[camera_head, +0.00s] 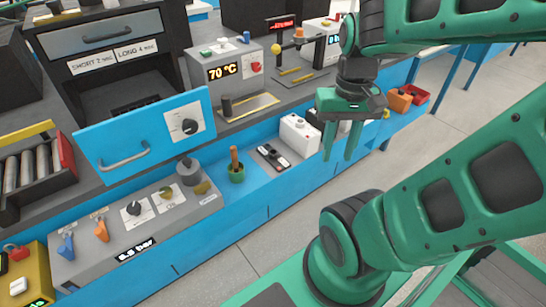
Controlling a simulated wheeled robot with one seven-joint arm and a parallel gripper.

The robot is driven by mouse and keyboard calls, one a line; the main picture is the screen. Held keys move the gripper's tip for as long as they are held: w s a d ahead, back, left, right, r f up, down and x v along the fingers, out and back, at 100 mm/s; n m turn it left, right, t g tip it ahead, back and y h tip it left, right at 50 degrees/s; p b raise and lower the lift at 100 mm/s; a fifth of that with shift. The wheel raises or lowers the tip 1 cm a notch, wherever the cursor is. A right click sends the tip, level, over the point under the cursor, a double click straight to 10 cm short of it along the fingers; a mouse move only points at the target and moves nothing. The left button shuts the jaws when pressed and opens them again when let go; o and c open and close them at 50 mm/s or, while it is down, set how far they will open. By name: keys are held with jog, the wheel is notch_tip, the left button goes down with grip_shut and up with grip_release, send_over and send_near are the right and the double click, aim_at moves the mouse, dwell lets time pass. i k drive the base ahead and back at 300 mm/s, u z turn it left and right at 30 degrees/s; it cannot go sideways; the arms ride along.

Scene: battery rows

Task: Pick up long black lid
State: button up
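My gripper (341,143) hangs on the right above the blue bench's front edge. Its two green fingers point down and stand apart, with nothing held between them. A long, flat black piece (273,157) with light marks lies on the blue bench, left of my gripper and apart from it. It could be the long black lid, but its details are too small to be sure. White and dark things behind the fingers are partly hidden by my gripper.
A white box (299,135) stands between the black piece and my gripper. A green pot with a brown handle (236,170) stands left of the piece. A blue oven door (145,133) and a grey pressure panel (135,222) are further left. Orange and red bins (414,94) sit right.

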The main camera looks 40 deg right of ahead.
aim_at(278, 162)
jog(key=z, duration=2.35)
jog(key=k, duration=1.25)
jog(key=u, duration=1.25)
jog(key=i, duration=0.5)
